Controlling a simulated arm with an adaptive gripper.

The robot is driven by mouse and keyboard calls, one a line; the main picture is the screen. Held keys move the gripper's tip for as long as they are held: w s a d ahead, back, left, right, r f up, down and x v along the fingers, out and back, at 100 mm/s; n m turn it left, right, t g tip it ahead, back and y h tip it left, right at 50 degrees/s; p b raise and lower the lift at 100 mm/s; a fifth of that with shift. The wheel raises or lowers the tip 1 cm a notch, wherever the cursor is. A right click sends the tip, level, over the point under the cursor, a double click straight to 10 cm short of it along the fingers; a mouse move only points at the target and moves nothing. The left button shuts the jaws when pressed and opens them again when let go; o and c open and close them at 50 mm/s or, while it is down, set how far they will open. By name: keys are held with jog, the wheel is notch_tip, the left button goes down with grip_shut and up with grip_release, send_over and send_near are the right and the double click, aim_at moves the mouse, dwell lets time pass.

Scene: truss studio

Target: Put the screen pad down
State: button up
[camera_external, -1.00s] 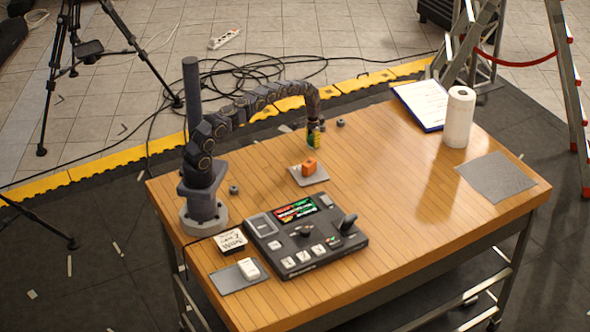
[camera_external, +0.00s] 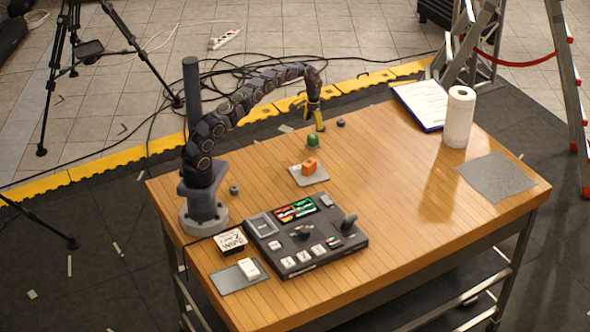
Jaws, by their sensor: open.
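My gripper (camera_external: 311,114) is open and empty, raised above the far edge of the table, with a yellow fingertip showing. A small green rounded piece (camera_external: 313,141) stands on the wood just below and apart from it. I cannot tell from the picture whether this green piece is the screen pad. An orange block (camera_external: 309,167) sits on a small grey pad (camera_external: 297,179) nearer the camera. The dark console (camera_external: 326,252) with a lit red and green screen (camera_external: 295,209) lies at the front left.
A white box (camera_external: 230,241) and a white item (camera_external: 249,267) on a dark mat (camera_external: 228,281) lie left of the console. A clipboard (camera_external: 421,105), paper roll (camera_external: 458,119) and grey sheet (camera_external: 496,177) are at right. Small dark knobs (camera_external: 340,122) stand about. The table's middle is clear.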

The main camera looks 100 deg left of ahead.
aim_at(313, 136)
jog(key=w+d+r+m, duration=0.2)
jog(key=w+d+r, duration=0.7)
jog(key=d+r, duration=0.35)
jog(key=w+d+r+m+h, duration=0.1)
jog(key=d+r+m, duration=0.15)
jog(key=d, duration=0.55)
jog(key=d+r+m, duration=0.1)
jog(key=d+r, duration=0.3)
jog(key=d, duration=0.5)
jog(key=s+d+r+m, duration=0.1)
jog(key=s+d+r, duration=0.15)
jog(key=d, duration=0.35)
jog(key=s+d+r+m, duration=0.1)
jog(key=s+d, duration=0.3)
jog(key=d, duration=0.3)
jog(key=s+d, duration=0.4)
jog(key=s, duration=0.4)
jog(key=s+d+m+g+y, duration=0.1)
jog(key=s+d, duration=0.3)
jog(key=s, duration=0.4)
jog(key=shift+s+d+f+g, duration=0.3)
jog(key=shift+d+f, duration=0.05)
jog(key=shift+f, duration=0.05)
jog(key=shift+m, duration=0.25)
